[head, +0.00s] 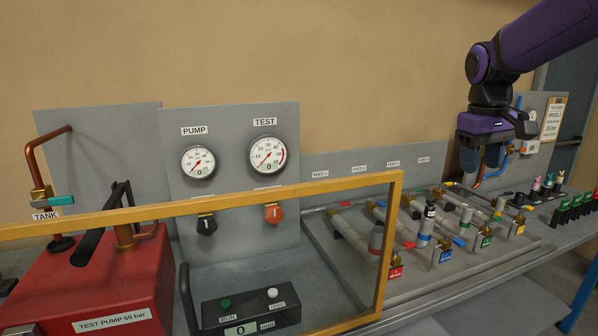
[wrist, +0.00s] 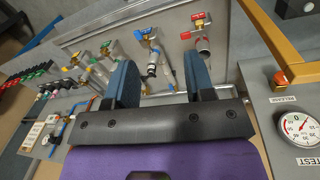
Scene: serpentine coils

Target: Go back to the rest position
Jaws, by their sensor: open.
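My gripper (head: 483,160) hangs from my purple arm at the upper right of the head view, above the right part of the pipe bench. In the wrist view its two blue fingers (wrist: 160,85) stand wide apart with nothing between them. Beneath and beyond them lie the pipe pieces with coloured tags, apart from the fingers. A red-tagged pipe (head: 358,235) and a blue-tagged pipe (head: 426,225) lie on the grey tray (head: 330,265). No marker for a rest position shows in either view.
A yellow-framed guard (head: 390,225) stands in front of the gauge panel (head: 230,130). A red test pump (head: 110,280) is at the lower left. A black control box (head: 247,308) sits behind the guard. Green clips (head: 575,208) line the far right. Air above the bench left of my gripper is clear.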

